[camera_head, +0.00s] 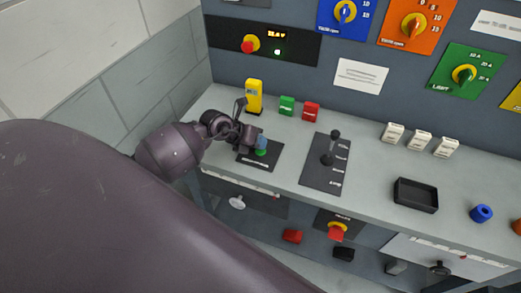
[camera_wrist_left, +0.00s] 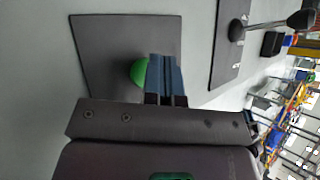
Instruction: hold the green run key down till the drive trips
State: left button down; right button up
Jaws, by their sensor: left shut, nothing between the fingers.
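The round green run key (camera_head: 261,152) sits on a dark plate (camera_head: 247,161) at the left of the bench top. My left gripper (camera_head: 261,143) is shut and empty, its blue-grey fingertips right over the key in the head view. In the left wrist view the green key (camera_wrist_left: 139,72) shows beside the shut fingers (camera_wrist_left: 164,72), which hide part of it. Whether they touch or press it down I cannot tell. A lit orange display (camera_head: 276,34) is on the black panel behind; its digits are too small to read surely. My right gripper is not in view.
A yellow block (camera_head: 254,96), a green block (camera_head: 287,105) and a red block (camera_head: 311,111) stand behind the gripper. A black lever (camera_head: 328,158) rises from a plate to the right. A black tray (camera_head: 415,195) lies farther right. A wall (camera_head: 120,80) is at the left.

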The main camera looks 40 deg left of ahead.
pick_arm(q)
jog(key=shift+f, duration=0.25)
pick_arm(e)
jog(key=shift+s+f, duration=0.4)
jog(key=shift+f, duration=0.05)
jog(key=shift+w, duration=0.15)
pick_arm(q)
jog(key=shift+f, duration=0.2)
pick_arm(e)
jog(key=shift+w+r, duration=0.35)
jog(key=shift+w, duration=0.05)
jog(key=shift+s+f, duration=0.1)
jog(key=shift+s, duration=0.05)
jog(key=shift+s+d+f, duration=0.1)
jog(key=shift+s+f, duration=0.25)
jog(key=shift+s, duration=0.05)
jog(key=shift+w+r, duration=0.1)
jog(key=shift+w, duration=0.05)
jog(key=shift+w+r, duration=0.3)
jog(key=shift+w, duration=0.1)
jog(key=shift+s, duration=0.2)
